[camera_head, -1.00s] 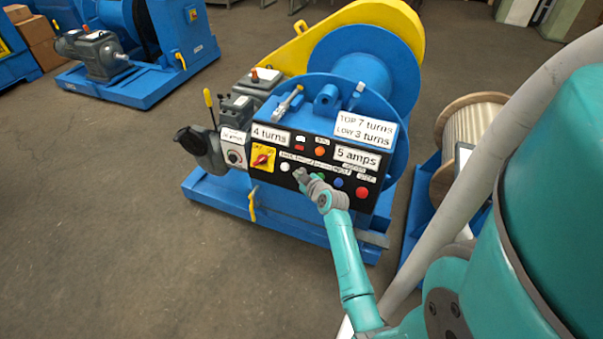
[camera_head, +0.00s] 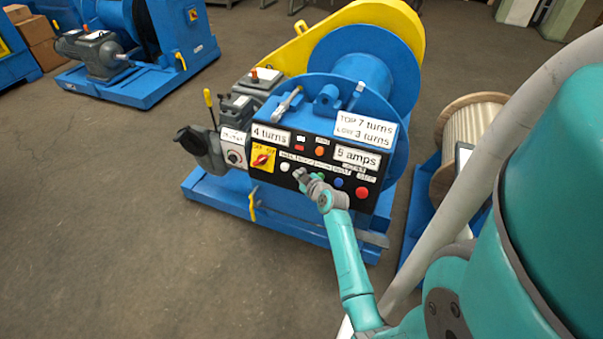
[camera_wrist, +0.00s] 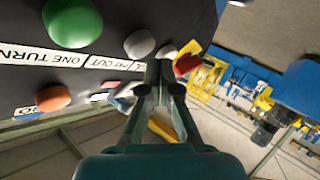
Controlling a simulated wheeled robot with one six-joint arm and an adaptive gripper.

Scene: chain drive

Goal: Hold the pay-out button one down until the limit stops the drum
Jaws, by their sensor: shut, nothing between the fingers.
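The black control panel (camera_head: 272,179) on the blue drum winch bears a row of buttons. My gripper (camera_head: 300,173) is shut and empty, its tips at the left part of this row. Whether the tips press a button, I cannot tell. The blue drum (camera_head: 375,62) stands behind. The turns display (camera_head: 271,136) reads 4 turns.
A plate (camera_head: 366,129) reads top 7 turns, low 3 turns. The amps display (camera_head: 356,157) has an unclear digit. A red button (camera_head: 362,193) and blue button (camera_head: 338,183) sit right of my gripper. A red-yellow switch (camera_head: 262,159) is left. Floor is open at left.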

